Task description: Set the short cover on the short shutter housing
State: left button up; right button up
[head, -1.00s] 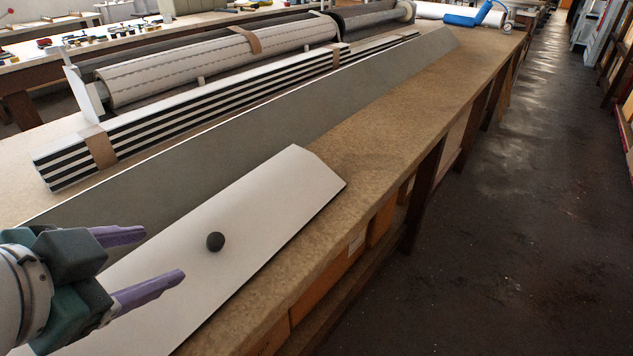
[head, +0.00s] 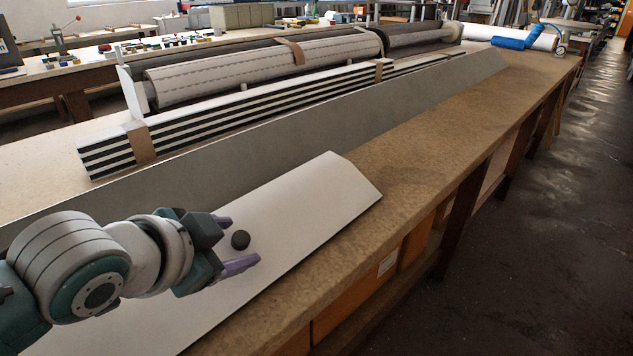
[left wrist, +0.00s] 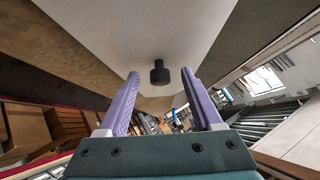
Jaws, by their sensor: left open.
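A flat white panel, seemingly the short cover (head: 320,197), lies along the bench's front edge with a dark round knob (head: 240,241) standing on it. My left gripper (head: 245,240) is open, its purple fingers on either side of the knob. In the left wrist view the knob (left wrist: 160,75) shows centred between the two fingertips, with a gap on each side. The white panel (left wrist: 140,28) fills the upper part there. My arm hides the panel's near left part. I cannot tell what lies under the panel, and no separate short housing is clearly visible. My right gripper is not in view.
A long grey panel (head: 300,140) runs behind the white one. Behind it lie striped profiles (head: 230,112) bound with brown straps and a large slatted roller (head: 265,65). The brown bench top (head: 430,145) is clear to the right. A blue object (head: 520,38) lies at the far end.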

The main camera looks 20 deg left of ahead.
pick_arm(q)
grip_shut()
dwell(0.5)
dwell(0.3)
